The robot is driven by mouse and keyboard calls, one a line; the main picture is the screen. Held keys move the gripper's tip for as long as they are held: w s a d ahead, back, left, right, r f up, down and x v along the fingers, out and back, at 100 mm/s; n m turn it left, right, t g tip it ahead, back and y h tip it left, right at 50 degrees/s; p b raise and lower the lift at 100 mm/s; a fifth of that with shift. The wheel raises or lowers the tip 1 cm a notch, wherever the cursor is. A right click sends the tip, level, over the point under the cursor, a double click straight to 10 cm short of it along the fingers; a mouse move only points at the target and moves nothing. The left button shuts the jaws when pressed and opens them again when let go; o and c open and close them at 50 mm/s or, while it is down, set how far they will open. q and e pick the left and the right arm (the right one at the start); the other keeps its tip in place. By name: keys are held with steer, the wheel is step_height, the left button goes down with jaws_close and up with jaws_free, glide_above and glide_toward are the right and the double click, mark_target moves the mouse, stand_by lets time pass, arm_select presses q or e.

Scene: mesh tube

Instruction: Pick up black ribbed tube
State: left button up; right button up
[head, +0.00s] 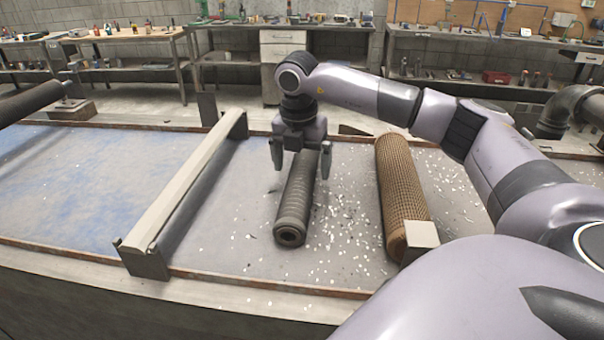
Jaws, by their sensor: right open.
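The black ribbed tube (295,205) lies on the grey worktable surface in the middle of the head view, its hollow end toward me. My right gripper (301,166) is above the tube's far part, pointing down. Its jaws are open, with one finger showing on the left of the tube and the other over or beside its right side. I cannot tell whether the fingers touch the tube. The tube's far end is partly hidden behind the gripper. My left gripper is not in view.
A brown mesh tube (403,190) lies to the right, with a pale block (420,236) at its near end. A raised beige rail (185,185) crosses the table to the left. White chips are scattered around the tubes. The blue-stained left part is clear.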

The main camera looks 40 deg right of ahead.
steer(key=shift+d+f, duration=0.15)
steer(key=shift+f, duration=0.7)
steer(key=c, duration=1.4)
steer(key=shift+w+r, duration=0.1)
steer(key=shift+r, duration=0.05)
step_height(320, 180, up, 12)
step_height(320, 180, up, 8)
steer(key=p, duration=0.3)
glide_above(301, 165)
